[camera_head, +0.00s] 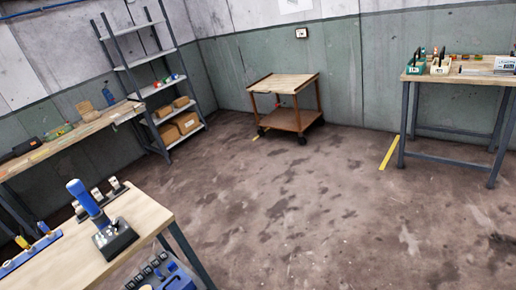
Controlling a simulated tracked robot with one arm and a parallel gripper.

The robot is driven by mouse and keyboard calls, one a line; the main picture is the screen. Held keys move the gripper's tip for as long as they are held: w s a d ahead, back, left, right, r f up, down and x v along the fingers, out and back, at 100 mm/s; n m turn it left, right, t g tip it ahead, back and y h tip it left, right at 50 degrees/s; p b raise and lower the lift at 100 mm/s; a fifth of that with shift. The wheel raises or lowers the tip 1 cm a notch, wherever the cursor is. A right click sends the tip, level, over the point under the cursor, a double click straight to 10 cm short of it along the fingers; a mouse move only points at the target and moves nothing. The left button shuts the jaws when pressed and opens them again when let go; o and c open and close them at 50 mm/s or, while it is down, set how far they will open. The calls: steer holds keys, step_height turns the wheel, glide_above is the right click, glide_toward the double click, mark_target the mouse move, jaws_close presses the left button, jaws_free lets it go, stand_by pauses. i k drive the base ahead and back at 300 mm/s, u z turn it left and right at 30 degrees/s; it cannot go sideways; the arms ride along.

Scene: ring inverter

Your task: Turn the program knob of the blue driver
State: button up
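A blue upright tool (88,203), which looks like the blue driver, stands tilted in a black base (115,239) on the near wooden workbench (150,215) at the lower left. Its program knob cannot be made out at this size. My gripper does not show in this view, and nothing shows it touching the tool.
Behind the tool is a black rack with several white-topped items (97,194). A wooden trolley (287,103), a shelf (150,85) and another table (462,77) stand farther back. The middle floor is clear.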

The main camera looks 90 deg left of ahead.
mark_target(114, 224)
steer(key=u, duration=1.3)
steer(key=i, duration=0.15)
steer(key=u, duration=2.2)
steer(key=k, duration=0.9)
steer(key=u, duration=0.2)
steer(key=i, duration=0.9)
steer(key=z, duration=0.1)
